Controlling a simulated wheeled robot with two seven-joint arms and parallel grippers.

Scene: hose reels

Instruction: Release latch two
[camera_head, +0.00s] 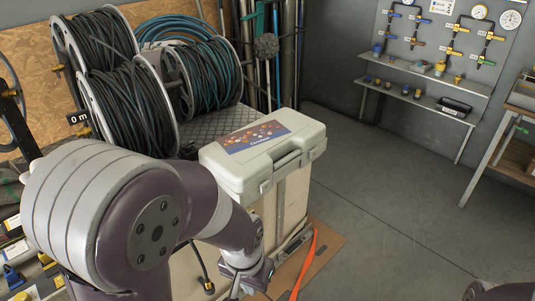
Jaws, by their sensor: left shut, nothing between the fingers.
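I cannot tell which is latch two, or whether either is released. The lid is down. My left gripper (236,291) points down, below and in front of the case, apart from both latches. It is shut and empty, its tips partly hidden. My right gripper is not in view.
Hose reels (130,105) stand behind the case at the left. The grey floor (400,210) to the right is clear. Wall shelves with fittings (425,95) and a bench (510,150) stand further back.

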